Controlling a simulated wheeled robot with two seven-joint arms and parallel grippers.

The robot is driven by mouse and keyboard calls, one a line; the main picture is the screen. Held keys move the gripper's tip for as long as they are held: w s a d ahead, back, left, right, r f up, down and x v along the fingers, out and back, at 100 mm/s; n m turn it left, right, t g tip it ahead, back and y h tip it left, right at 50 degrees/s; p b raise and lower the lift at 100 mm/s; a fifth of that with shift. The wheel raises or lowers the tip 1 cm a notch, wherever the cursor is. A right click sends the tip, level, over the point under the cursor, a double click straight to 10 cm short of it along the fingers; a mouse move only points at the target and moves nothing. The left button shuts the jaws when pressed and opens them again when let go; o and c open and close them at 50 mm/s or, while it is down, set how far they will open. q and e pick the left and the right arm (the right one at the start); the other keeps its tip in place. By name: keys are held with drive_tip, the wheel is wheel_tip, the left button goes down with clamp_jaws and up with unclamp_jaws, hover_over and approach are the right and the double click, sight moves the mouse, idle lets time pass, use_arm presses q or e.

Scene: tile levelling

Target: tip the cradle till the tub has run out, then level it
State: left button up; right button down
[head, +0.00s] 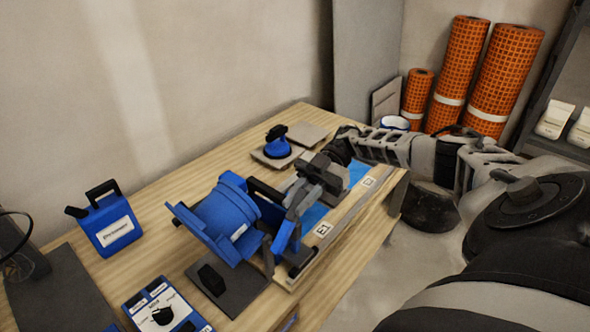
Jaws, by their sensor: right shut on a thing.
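The blue tub (228,207) lies tilted in the blue cradle (196,234), its axis leaning well over from upright. Its mouth and contents are not visible to me. The cradle is carried on a dark stand (267,257) on the wooden bench. My right gripper (297,196) reaches in from the right and is shut on the cradle's handle, beside the tub. The fingers largely hide the part they grip. My left gripper is not in view.
A dark slab with a black item (211,278) lies in front of the cradle. A blue canister (108,222) stands left, a printed box (162,309) at the front. A blue suction cup (278,143) sits behind on a tile. Orange rolls (490,75) stand beyond the bench.

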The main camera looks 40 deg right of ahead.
drive_tip(key=c, duration=1.3)
unclamp_jaws()
drive_tip(key=shift+c, duration=0.2)
drive_tip(key=shift+o, duration=0.3)
drive_tip(key=shift+d, duration=0.1)
